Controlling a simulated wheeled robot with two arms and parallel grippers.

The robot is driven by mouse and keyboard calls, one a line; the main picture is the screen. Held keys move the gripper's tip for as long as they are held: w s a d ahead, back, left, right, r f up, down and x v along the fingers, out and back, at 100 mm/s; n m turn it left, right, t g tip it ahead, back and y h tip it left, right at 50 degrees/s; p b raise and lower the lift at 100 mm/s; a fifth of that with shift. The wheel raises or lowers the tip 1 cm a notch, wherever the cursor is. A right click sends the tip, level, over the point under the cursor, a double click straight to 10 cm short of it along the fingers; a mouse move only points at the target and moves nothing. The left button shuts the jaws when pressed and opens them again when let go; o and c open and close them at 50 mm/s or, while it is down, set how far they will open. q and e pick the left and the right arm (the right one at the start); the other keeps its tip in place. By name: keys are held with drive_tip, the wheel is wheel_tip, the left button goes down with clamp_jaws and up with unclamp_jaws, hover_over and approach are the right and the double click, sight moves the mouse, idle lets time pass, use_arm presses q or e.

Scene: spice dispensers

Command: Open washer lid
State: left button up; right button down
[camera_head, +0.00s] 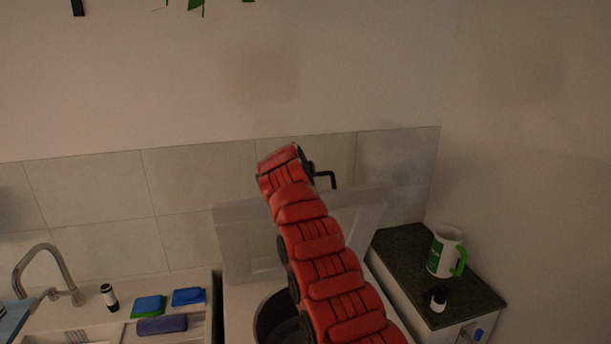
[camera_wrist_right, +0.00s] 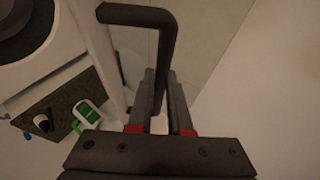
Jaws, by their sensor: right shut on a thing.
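The washer (camera_head: 238,300) stands in the lower middle of the head view, and its dark round drum opening (camera_head: 266,318) is partly hidden by my red right arm. Its pale lid (camera_head: 240,245) stands raised and nearly upright behind the opening, against the tiled wall. My right gripper (camera_head: 312,172) is near the lid's top edge. In the right wrist view my right gripper (camera_wrist_right: 160,105) is shut on a black bent bar (camera_wrist_right: 165,55). The bar also shows in the head view (camera_head: 328,177). I cannot tell whether it joins the lid. My left gripper is not in view.
To the left are a sink tap (camera_head: 62,270), a small bottle (camera_head: 109,297) and several sponges or cloths (camera_head: 188,296).

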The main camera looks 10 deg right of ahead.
drive_tip(key=c, duration=1.1)
unclamp_jaws()
drive_tip(key=shift+s+a+r+b, duration=0.1)
drive_tip(key=shift+s+a+b, duration=0.2)
drive_tip(key=shift+b, duration=0.45)
drive_tip(key=shift+b+v, duration=1.05)
drive_tip(key=b+v, duration=0.5)
drive_tip(key=v, duration=0.9)
drive_tip(key=shift+s+d+r, duration=0.1)
drive_tip(key=shift+s+r, duration=0.1)
drive_tip(key=shift+s, duration=0.05)
drive_tip(key=shift+f, duration=0.1)
